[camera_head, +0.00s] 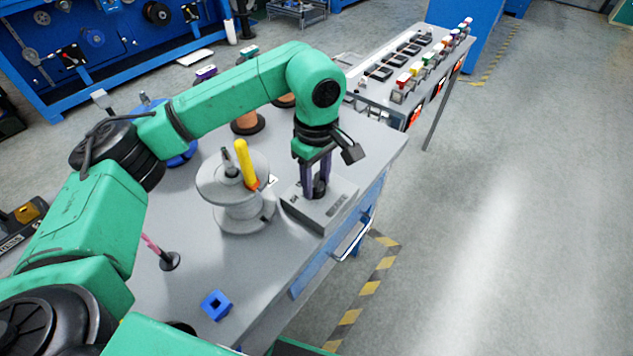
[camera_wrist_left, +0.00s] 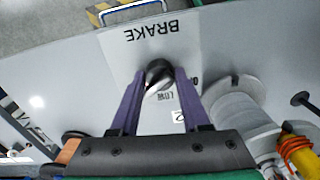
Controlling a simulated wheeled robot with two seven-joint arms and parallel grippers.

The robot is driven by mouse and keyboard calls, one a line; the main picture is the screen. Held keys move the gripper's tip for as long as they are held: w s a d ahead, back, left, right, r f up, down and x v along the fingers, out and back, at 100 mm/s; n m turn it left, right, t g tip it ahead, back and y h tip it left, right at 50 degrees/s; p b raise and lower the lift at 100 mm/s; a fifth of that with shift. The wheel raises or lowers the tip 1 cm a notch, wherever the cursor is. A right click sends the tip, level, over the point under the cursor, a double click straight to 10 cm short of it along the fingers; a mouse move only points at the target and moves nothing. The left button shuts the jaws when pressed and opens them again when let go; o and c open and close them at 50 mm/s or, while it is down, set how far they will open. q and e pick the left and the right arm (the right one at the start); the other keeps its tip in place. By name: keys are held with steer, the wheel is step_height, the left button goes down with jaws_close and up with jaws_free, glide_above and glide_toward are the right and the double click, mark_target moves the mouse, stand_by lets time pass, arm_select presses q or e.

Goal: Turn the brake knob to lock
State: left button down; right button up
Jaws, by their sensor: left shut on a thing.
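The brake box (camera_head: 325,212) is a grey block at the right edge of the workbench. In the left wrist view its plate (camera_wrist_left: 150,45) bears the word BRAKE, upside down, and the word LOW beside the knob. The brake knob (camera_wrist_left: 158,72) is dark with a light face and stands on this plate; in the head view the dark knob (camera_head: 320,188) is partly hidden by the fingers. My left gripper (camera_head: 318,184) points down over the box, its purple fingers shut on the knob from both sides. My right gripper is not in view.
A grey spool (camera_head: 238,215) with a yellow-handled tool (camera_head: 246,165) stands just left of the box. A small blue block (camera_head: 215,305) and a dark-based pink rod (camera_head: 168,260) are nearer. Copper spools stand behind. Open floor lies to the right.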

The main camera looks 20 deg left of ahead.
mark_target(316, 181)
arm_select(q)
steer(key=shift+r+m, duration=0.15)
steer(key=shift+m, duration=0.15)
steer(key=shift+w, duration=0.1)
steer(key=shift+c, duration=1.9)
jaws_free()
step_height(316, 181, up, 14)
steer(key=p, duration=0.1)
steer(key=shift+r+p, duration=0.25)
steer(key=shift+p, duration=0.05)
steer(key=shift+f, duration=0.1)
